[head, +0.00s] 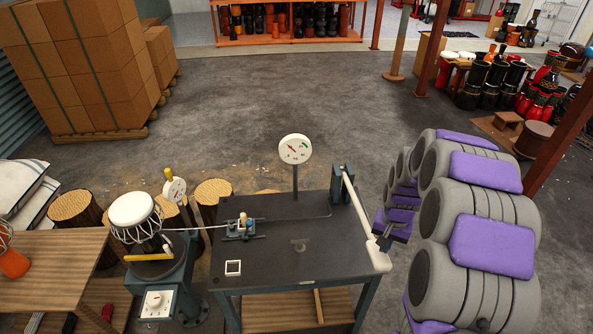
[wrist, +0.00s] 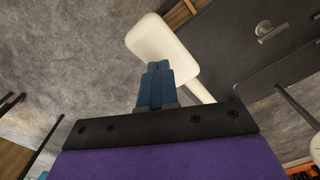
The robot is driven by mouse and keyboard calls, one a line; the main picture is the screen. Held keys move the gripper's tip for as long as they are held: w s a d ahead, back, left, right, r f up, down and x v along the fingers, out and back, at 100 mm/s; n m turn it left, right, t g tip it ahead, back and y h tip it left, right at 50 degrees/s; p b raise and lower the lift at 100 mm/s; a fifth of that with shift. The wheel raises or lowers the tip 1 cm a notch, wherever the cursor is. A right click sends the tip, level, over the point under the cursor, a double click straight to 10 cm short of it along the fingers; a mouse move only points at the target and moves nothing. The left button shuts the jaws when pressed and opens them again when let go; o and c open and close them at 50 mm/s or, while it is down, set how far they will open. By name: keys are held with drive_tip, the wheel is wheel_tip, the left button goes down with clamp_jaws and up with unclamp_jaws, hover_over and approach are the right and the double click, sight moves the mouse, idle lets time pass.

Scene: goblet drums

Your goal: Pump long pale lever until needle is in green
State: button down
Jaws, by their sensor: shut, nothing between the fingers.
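The long pale lever (head: 357,207) runs from a blue-grey upright bracket (head: 341,183) down to a wide white handle at the bench's right front. The handle (wrist: 158,45) also shows in the wrist view. My gripper (wrist: 158,66) has its blue fingers shut and empty, with tips overlapping the handle in the picture; I cannot tell whether they touch it. In the head view my gripper (head: 383,238) is just right of the handle.
Left are a white drum (head: 135,215) on a stand, a second gauge (head: 174,189) and a wooden table (head: 50,262). Open floor lies behind the bench.

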drive_tip(key=shift+a, duration=0.5)
drive_tip(key=shift+a+f, duration=0.2)
drive_tip(key=shift+f, duration=0.1)
wheel_tip(320, 180, down, 17)
drive_tip(key=b, duration=0.3)
drive_tip(key=r+p, duration=0.1)
drive_tip(key=r, duration=0.5)
drive_tip(key=r+p, duration=0.2)
drive_tip(key=r, duration=0.4)
drive_tip(key=r+p, duration=0.1)
drive_tip(key=r, duration=0.4)
drive_tip(key=shift+s+d+r+p, duration=0.2)
drive_tip(key=shift+d+r+p, duration=0.15)
drive_tip(key=shift+r+p, duration=0.05)
drive_tip(key=shift+f, duration=0.2)
wheel_tip(320, 180, down, 18)
drive_tip(key=b, duration=0.3)
wheel_tip(320, 180, up, 18)
drive_tip(key=p, duration=0.4)
drive_tip(key=shift+s, duration=0.1)
idle(0.5)
